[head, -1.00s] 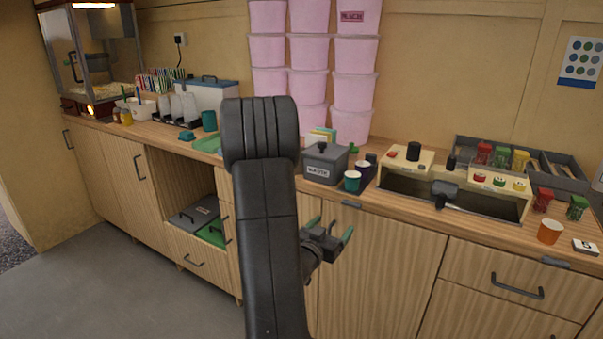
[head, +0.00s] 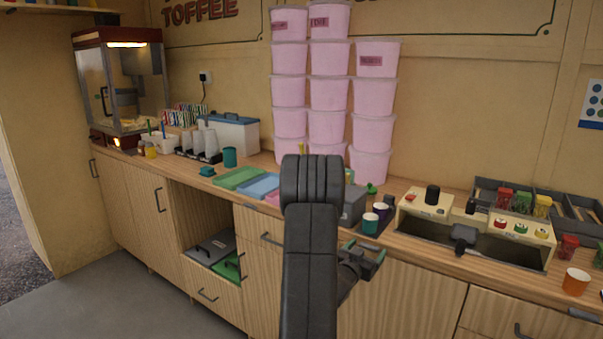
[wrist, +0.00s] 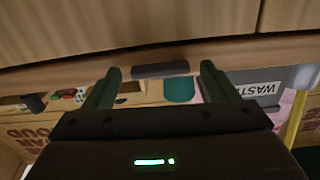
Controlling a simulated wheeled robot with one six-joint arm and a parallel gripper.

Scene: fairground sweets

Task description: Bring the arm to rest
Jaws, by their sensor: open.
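My arm (head: 310,265) rises in the lower middle of the head view, folded in front of the counter. My gripper (head: 368,258) shows just right of it, in front of the cupboard fronts and below the counter top, partly hidden by the arm. In the wrist view my gripper (wrist: 160,76) has its two green fingers wide apart with nothing held between them. That view is upside down, with a teal cup (wrist: 180,90) and a grey box marked as waste (wrist: 258,89) beyond the fingers.
The wooden counter (head: 420,255) carries a teal cup (head: 369,223), a cream topping stand (head: 412,212), pink tubs (head: 327,92) and coloured trays (head: 238,178). A popcorn machine (head: 120,85) stands at the far left. The grey floor (head: 140,300) at the lower left is clear.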

